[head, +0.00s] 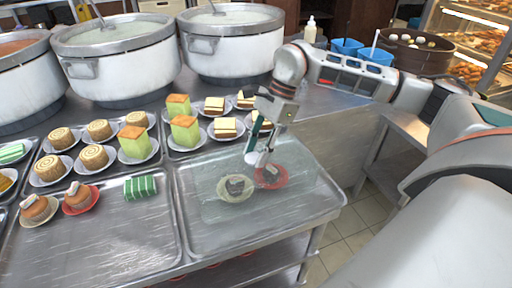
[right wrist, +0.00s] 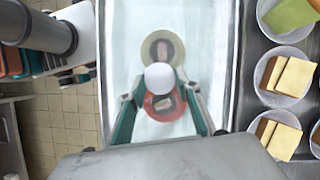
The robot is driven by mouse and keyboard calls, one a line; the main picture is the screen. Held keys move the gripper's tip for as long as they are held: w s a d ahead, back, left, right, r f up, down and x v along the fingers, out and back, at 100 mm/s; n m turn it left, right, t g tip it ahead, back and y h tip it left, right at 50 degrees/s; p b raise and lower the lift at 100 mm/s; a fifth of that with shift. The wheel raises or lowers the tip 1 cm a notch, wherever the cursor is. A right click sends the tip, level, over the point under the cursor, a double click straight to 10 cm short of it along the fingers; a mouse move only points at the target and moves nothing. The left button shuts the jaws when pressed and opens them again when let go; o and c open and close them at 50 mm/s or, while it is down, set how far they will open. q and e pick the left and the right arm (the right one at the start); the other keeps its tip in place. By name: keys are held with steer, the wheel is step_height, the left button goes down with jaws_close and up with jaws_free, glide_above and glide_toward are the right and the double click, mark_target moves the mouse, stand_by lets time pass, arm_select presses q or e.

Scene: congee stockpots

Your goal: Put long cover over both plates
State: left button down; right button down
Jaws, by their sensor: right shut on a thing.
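A pale green plate (head: 224,194) and a red plate (head: 283,180), each with a small dark-topped food piece, sit side by side on the right metal tray. The clear long cover (head: 211,211) spans over both plates, which show through it. It also appears in the right wrist view (right wrist: 119,35) with a round white knob (right wrist: 160,77). My right gripper (head: 259,160) points down above the cover and is shut on it at the knob. In the right wrist view, both plates lie within the cover's outline. Whether its rim touches the tray cannot be told. My left gripper is out of view.
Plates of cake slices (head: 226,128) and green sponge cakes (head: 184,131) stand just behind the cover. Rolls and cupcakes (head: 78,197) are on the left trays. Large stockpots (head: 231,52) line the back.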

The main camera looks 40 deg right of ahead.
steer(key=shift+f, duration=0.45)
steer(key=c, duration=1.4)
jaws_free()
steer(key=shift+r+p, duration=1.35)
steer(key=shift+r, duration=0.4)
steer(key=shift+r+p, duration=1.6)
steer(key=shift+r, duration=0.15)
